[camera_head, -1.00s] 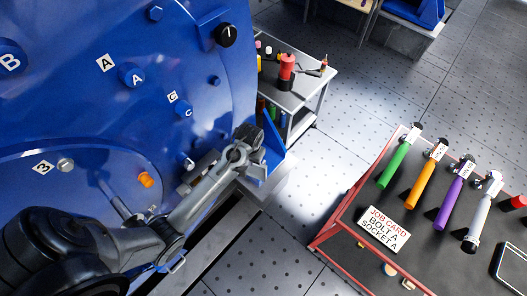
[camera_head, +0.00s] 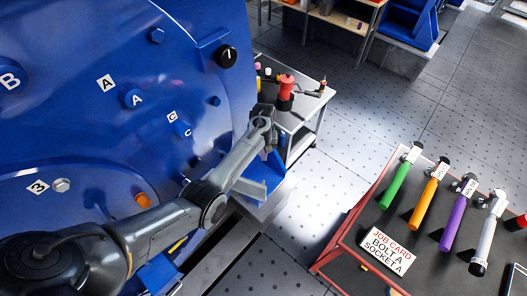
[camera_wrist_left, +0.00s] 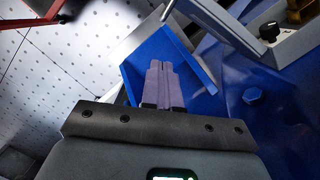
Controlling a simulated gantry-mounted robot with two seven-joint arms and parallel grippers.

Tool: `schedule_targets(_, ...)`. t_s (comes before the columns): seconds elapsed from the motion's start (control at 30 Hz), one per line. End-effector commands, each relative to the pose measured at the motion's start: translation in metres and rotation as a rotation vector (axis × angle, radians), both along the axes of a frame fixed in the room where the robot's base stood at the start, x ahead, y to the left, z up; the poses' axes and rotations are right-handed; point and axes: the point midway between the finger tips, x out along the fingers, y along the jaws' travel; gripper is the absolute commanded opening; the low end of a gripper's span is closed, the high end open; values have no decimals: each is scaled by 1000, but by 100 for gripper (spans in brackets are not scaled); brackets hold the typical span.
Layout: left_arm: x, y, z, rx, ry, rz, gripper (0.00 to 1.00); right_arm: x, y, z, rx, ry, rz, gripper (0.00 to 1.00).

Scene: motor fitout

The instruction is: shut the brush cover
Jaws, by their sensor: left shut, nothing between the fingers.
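The blue motor housing (camera_head: 85,130) fills the left of the head view. At its right edge a blue flap-like part (camera_head: 272,168) sticks out, which may be the brush cover; it stands away from the housing. In the left wrist view a blue tray-like part (camera_wrist_left: 190,75), probably the same one, lies beyond my fingers. My left gripper (camera_head: 265,118) is at the housing's right edge, just above this part. In the wrist view its fingers (camera_wrist_left: 164,68) are together and empty, seen against the blue part; I cannot tell if they touch it. My right gripper is not in view.
A grey cart (camera_head: 310,100) with a red tool (camera_head: 286,86) stands behind the left gripper. A red-framed bench (camera_head: 345,235) at right holds a job card (camera_head: 387,247) and several coloured handles. Perforated floor (camera_head: 350,140) lies open between them.

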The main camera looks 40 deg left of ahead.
Motion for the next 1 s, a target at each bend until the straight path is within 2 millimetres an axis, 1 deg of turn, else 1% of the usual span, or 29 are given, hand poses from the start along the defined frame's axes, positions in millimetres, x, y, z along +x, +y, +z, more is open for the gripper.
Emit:
schedule_targets(0.03,-2,-2,-13,-1,2,-1,0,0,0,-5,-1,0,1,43)
schedule_targets(0.1,-4,-3,-27,-1,2,0,0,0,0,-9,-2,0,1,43)
schedule_targets(0.3,-9,-7,-61,0,1,-1,0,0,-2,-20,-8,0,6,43)
schedule_targets(0.33,-14,-11,-59,1,2,-2,0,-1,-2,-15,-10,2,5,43)
schedule_targets(0.47,-25,-20,-65,1,1,-1,0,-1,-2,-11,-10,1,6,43)
schedule_targets(0.6,-32,-26,-70,0,-1,-2,0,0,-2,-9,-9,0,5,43)
schedule_targets(1.0,-36,-29,-72,0,-1,-2,0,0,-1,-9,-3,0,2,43)
